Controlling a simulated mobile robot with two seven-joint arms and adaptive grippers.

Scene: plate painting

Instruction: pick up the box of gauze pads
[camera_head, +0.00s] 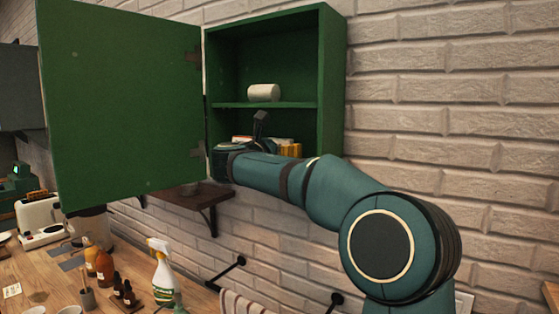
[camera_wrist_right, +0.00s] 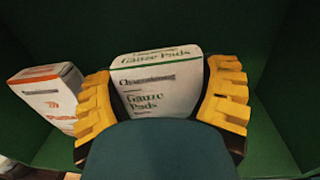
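The box of gauze pads (camera_wrist_right: 155,88) is white with green lettering and a green line along its top edge. In the right wrist view it stands between the two yellow fingers of my right gripper (camera_wrist_right: 163,95). A finger lies close along each side of the box; whether both press on it cannot be told. The lower part of the box is hidden behind my gripper. In the head view my right gripper (camera_head: 262,146) is inside the lower compartment of the green cabinet (camera_head: 331,80). My left gripper is not in view.
A white and orange box (camera_wrist_right: 48,95) stands just left of the gripper. A white roll (camera_head: 264,92) lies on the shelf above. The cabinet door (camera_head: 120,100) is open to the left. A spray bottle (camera_head: 162,272) and small brown bottles (camera_head: 123,291) stand on the counter below.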

